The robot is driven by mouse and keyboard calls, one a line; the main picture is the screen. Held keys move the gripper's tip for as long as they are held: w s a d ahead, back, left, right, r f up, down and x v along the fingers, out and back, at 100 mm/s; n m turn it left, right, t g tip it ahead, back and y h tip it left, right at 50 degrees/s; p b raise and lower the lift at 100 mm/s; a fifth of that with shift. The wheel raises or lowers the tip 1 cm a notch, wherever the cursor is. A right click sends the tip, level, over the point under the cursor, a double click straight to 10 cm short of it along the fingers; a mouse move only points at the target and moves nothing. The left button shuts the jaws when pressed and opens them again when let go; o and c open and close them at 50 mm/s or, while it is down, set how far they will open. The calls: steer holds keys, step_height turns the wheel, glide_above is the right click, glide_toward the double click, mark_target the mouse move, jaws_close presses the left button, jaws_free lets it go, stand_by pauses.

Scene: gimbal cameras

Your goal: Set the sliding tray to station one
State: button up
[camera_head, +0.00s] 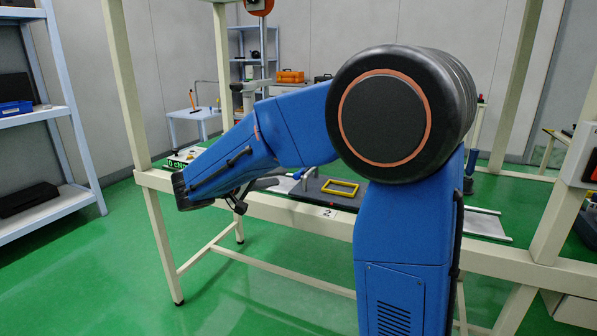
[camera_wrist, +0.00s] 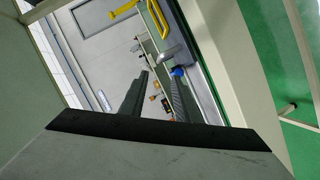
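The sliding tray (camera_head: 312,188) is a dark flat plate on the bench, with a yellow frame-shaped handle (camera_head: 340,188) on it. A label "2" (camera_head: 328,212) is on the bench's front beam just below the tray. A small blue-tipped part (camera_head: 298,175) stands at the tray's left end. In the wrist view the yellow handle (camera_wrist: 158,18) is at the top, and the blue tip (camera_wrist: 178,71) is close to the right fingertip; contact cannot be told. My gripper (camera_wrist: 161,76) has its two dark fingers apart, with nothing visibly held. My arm hides part of the bench in the head view.
The cream bench frame (camera_head: 280,212) has uprights on both sides. Pale rails (camera_head: 488,224) show right of my arm. A white-and-green block (camera_head: 185,158) is at the bench's left end. Blue-grey shelves (camera_head: 45,115) stand at left. Green floor is clear at front left.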

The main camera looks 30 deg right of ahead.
mark_target(311, 169)
steer(key=x, duration=1.7)
steer(key=shift+d, duration=0.1)
steer(key=shift+c, duration=0.2)
jaws_close()
